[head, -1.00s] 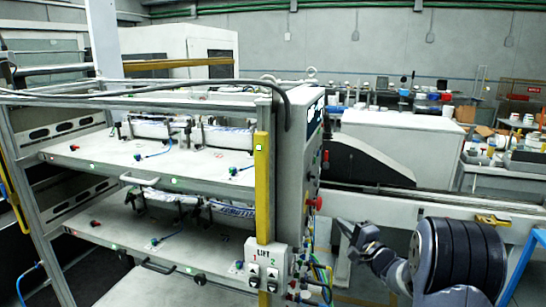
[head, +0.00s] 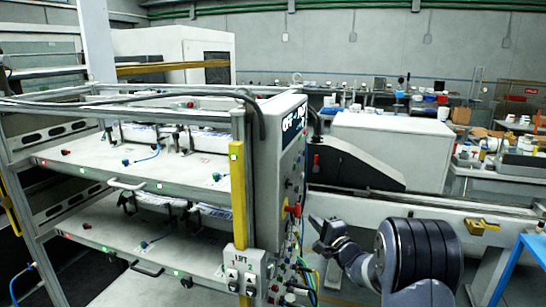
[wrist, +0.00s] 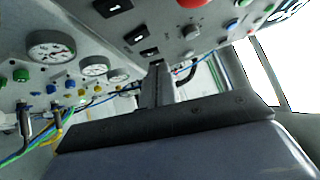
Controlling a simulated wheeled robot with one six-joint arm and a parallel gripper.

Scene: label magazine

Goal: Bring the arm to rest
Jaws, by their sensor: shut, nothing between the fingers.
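My gripper (head: 318,223) shows in the head view at the lower right of centre, on my dark grey arm, just right of the machine's control panel. It is shut and empty, its fingers pointing up and left. In the wrist view the closed fingers (wrist: 157,85) stand up beyond the dark gripper body, in front of a panel with gauges and buttons. I cannot tell the exact gap between fingertips and panel; no contact is visible.
The label machine (head: 292,150) has a red knob (head: 292,209) and loose cables (head: 308,268) close to my gripper. Its shelves (head: 90,172) hold label packs. A yellow post (head: 238,190) stands in front. A long conveyor rail (head: 430,207) runs behind my arm. A blue stand (head: 530,248) is at right.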

